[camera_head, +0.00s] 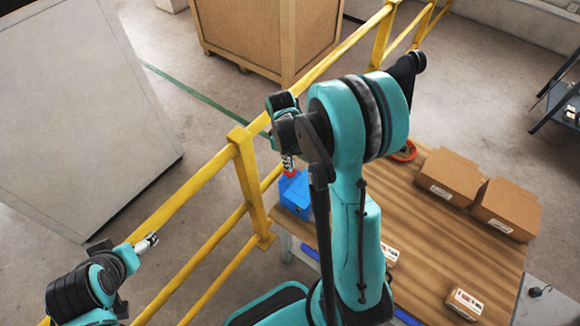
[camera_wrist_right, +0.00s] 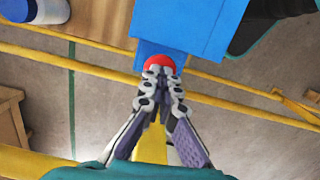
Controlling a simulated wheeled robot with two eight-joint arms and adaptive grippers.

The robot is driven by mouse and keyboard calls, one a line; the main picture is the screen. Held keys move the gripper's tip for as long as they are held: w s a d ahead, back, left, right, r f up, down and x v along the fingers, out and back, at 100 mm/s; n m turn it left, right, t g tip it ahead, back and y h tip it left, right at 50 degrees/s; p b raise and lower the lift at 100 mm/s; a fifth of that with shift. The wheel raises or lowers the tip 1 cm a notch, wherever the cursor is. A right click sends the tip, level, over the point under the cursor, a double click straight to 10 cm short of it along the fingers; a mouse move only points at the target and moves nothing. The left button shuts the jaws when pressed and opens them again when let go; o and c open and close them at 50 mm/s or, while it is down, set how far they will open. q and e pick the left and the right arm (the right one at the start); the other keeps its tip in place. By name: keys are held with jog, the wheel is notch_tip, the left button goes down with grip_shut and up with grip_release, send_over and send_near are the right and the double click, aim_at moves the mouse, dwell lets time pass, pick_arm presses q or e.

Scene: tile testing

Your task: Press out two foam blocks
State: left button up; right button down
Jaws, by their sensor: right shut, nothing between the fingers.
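My right gripper (camera_head: 289,168) is above a blue box-shaped unit (camera_head: 296,196) at the left edge of the wooden table (camera_head: 440,225). In the right wrist view its fingers (camera_wrist_right: 160,72) are closed together, right at a round red part (camera_wrist_right: 159,62) at the edge of the blue unit (camera_wrist_right: 185,25). I cannot tell whether the fingertips touch the red part. My left gripper (camera_head: 149,242) is at the lower left, away from the table; its fingers are too small to read. I cannot make out any foam block for certain.
Two brown cardboard boxes (camera_head: 450,176) stand at the table's right side. A small labelled box (camera_head: 466,303) lies near the front; another (camera_head: 390,255) is partly behind my arm. An orange-red ring (camera_head: 405,151) shows at the back. A yellow railing (camera_head: 240,140) runs left of the table.

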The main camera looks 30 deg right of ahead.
jog(key=shift+f+b, duration=0.4)
jog(key=shift+f, duration=0.45)
pick_arm(q)
jog(key=shift+f, duration=0.5)
pick_arm(e)
jog(key=shift+r, duration=0.25)
pick_arm(q)
jog(key=shift+r+p, duration=0.1)
jog(key=shift+p, duration=0.3)
pick_arm(e)
jog(key=w, duration=0.1)
jog(key=w+a+r, duration=0.1)
jog(key=shift+w+a, duration=0.15)
jog(key=shift+w, duration=0.2)
notch_tip(320, 180, up, 12)
jog(key=w, duration=0.1)
jog(key=shift+a, duration=0.3)
jog(key=shift+f, duration=0.1)
